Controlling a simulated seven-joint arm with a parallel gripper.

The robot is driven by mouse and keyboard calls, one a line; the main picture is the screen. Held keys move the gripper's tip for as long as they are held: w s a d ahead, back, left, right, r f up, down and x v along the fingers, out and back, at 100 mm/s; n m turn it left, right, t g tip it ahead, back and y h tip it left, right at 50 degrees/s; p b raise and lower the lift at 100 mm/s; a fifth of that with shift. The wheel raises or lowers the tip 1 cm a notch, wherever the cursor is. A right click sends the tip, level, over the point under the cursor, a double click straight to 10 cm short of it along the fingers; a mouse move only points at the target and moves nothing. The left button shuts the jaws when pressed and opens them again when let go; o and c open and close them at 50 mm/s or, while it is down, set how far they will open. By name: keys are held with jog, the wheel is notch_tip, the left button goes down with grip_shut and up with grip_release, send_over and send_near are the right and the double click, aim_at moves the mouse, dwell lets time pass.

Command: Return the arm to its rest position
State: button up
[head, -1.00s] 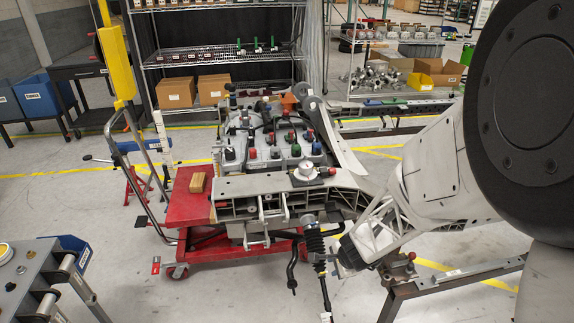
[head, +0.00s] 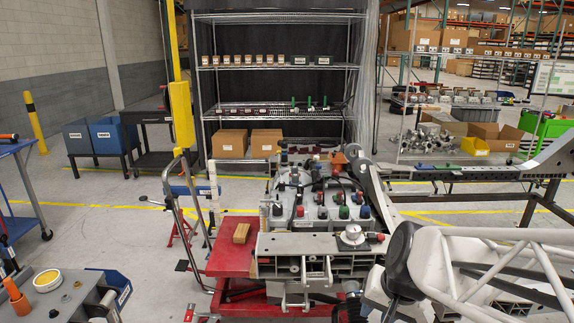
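A red cart (head: 232,261) carries a wooden block (head: 241,233) beside the fixture. A pale tubular frame (head: 520,262) fills the lower right. A grey workbench (head: 70,300) is at lower left. Wire shelving (head: 277,68) stands behind.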

jog(key=s+d+r+n+h, duration=0.1)
jog(key=s+r+n+h, duration=0.1)
jog(key=s+r+n, duration=0.2)
jog(key=s+r, duration=0.2)
jog(key=s, duration=0.2)
jog(key=shift+s+r, duration=0.35)
jog(key=shift+r, duration=0.05)
jog(key=shift+d, duration=0.1)
dwell(0.6)
